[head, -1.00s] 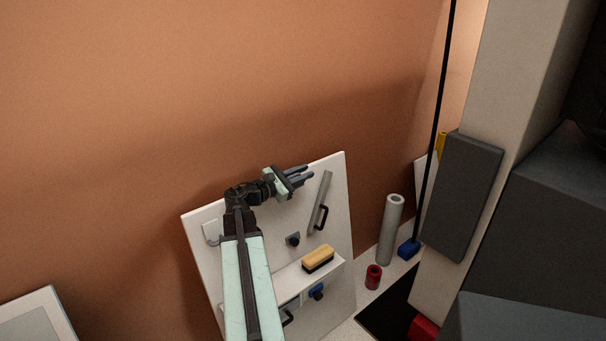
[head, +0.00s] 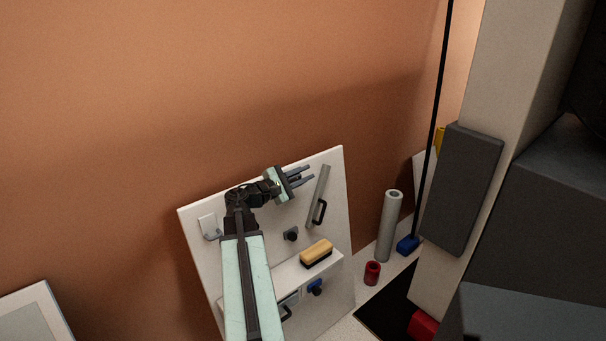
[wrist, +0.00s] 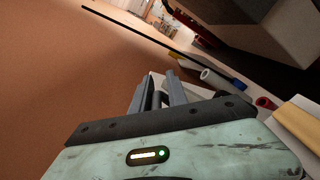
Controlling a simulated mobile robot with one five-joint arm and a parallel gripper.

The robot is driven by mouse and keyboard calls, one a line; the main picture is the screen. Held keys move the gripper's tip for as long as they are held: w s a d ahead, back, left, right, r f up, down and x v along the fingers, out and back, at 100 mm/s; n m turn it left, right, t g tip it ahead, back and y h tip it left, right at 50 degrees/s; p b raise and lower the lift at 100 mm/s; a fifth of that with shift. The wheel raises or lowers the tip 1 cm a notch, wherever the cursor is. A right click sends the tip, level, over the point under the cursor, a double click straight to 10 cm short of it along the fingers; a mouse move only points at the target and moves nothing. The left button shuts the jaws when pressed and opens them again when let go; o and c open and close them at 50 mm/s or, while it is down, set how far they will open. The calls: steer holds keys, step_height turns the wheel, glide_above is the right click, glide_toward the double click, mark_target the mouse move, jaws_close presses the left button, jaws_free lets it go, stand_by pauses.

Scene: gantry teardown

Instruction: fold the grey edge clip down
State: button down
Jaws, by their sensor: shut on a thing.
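My gripper (head: 308,178) is at the upper part of the upright white board (head: 268,232), just left of a long grey bar. Its two grey fingers point right and also show in the wrist view (wrist: 158,93). They stand a little apart, with a small dark grey piece (wrist: 158,101) between them. I take this piece to be the grey edge clip, held by the fingers. Most of it is hidden by the fingers, and its angle cannot be told.
A grey tube (head: 389,227) and red cylinder (head: 372,273) stand right. A pillar stands farther right.

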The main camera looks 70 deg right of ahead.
steer(key=shift+w+d+f+m+b, duration=0.15)
steer(key=shift+f+m+b, duration=0.8)
steer(key=shift+m, duration=0.95)
steer(key=shift+w+f+m+b, duration=0.2)
steer(key=shift+f+m+b, duration=0.7)
steer(key=shift+m, duration=1)
steer(key=shift+w+d+f+m+b, duration=0.15)
steer(key=shift+f+m+b, duration=0.75)
steer(key=shift+m, duration=1)
steer(key=shift+f, duration=0.15)
steer(key=c, duration=1.5)
jaws_free()
steer(key=shift+c, duration=0.2)
steer(key=shift+o, duration=0.3)
steer(key=shift+s+a, duration=0.1)
steer(key=shift+s, duration=0.05)
